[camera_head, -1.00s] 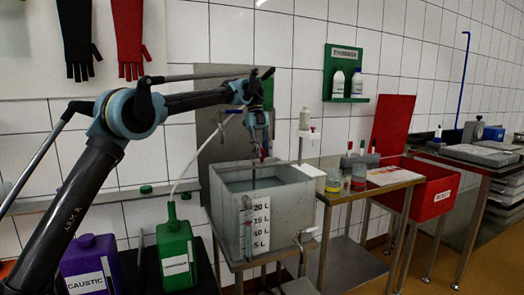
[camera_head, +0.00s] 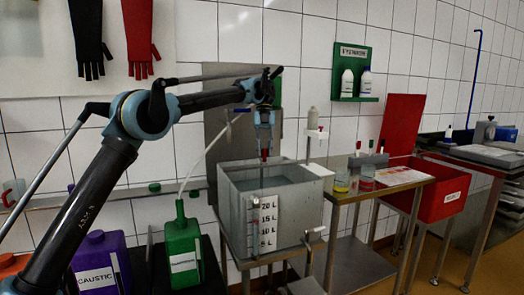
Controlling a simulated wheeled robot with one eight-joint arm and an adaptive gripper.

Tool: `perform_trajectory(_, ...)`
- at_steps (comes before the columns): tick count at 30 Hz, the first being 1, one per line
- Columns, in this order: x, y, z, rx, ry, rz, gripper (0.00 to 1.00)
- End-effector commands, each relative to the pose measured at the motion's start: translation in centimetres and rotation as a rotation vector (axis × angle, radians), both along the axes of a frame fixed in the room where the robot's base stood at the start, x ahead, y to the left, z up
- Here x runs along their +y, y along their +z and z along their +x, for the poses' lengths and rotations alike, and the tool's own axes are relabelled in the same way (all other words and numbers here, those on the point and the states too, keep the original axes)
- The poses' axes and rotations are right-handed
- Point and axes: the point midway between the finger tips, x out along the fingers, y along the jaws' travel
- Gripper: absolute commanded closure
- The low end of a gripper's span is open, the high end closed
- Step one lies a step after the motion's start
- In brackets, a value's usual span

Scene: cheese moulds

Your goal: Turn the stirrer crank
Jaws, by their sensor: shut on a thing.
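The stirrer stands in the open grey tank (camera_head: 238,205), which holds liquid and has a white litre scale on its front. A thin vertical shaft (camera_head: 262,176) rises from the tank. At its top is a small red part (camera_head: 264,153), likely the crank's grip. My gripper (camera_head: 265,148) points straight down over the tank and is shut at this red part. The crank arm is too small to make out. My fingers hide part of the red piece.
A green can (camera_head: 182,262) and a purple CAUSTIC can (camera_head: 105,270) stand left of the tank. A steel table (camera_head: 345,195) with jars is on the right, with a red bin (camera_head: 440,190) beyond it. A white tube (camera_head: 205,150) rises from the green can.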

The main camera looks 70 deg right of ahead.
Motion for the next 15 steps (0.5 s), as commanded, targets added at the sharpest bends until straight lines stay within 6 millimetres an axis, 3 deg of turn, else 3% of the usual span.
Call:
perform_trajectory(5, 0.04, 0.23, 0.26, -0.001, 0.004, 0.001, 1.0)
perform_trajectory(6, 0.04, 0.23, 0.26, -0.001, 0.004, 0.001, 0.71)
perform_trajectory(8, 0.04, 0.23, 0.25, -0.001, 0.004, 0.001, 0.57)
perform_trajectory(15, 0.0, 0.11, 0.15, -0.001, 0.003, 0.0, 0.57)
